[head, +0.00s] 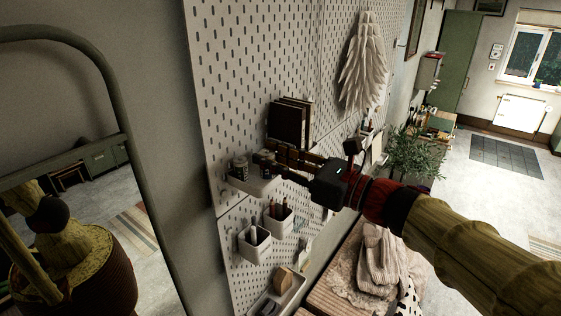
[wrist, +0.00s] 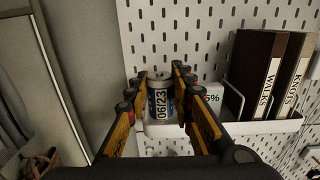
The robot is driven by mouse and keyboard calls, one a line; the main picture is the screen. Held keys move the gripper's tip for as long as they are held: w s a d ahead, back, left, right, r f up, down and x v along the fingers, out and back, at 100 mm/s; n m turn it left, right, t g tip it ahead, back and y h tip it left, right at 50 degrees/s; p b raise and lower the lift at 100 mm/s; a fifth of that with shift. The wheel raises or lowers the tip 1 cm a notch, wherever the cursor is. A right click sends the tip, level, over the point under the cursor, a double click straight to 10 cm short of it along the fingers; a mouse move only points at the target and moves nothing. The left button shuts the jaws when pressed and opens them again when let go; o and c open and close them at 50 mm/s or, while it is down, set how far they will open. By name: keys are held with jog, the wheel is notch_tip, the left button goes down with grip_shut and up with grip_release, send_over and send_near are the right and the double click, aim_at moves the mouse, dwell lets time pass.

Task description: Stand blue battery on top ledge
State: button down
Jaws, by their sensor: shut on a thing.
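The blue battery (wrist: 160,103) is a short cylinder with a metallic top and a white label reading "06/23". In the wrist view it stands about upright between the two fingers of my gripper (wrist: 158,98), which is shut on it. In the head view my gripper (head: 268,160) is at the upper white ledge (head: 252,187) on the pegboard, and the fingers partly hide what they hold. The ledge also shows in the wrist view (wrist: 265,127). I cannot tell whether the battery's base touches the ledge.
A dark cylinder (head: 239,168) stands at the ledge's left end. Pen cups (head: 254,243) hang below. A mirror (head: 122,140) stands left of the pegboard (head: 240,60).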

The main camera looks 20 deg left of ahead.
aim_at(274, 176)
jog(key=shift+x, duration=1.25)
jog(key=shift+f+b, duration=2)
jog(key=shift+f, duration=0.15)
jog(key=c, duration=1.5)
grip_release()
jog(key=shift+o, duration=0.2)
jog(key=shift+d, duration=0.1)
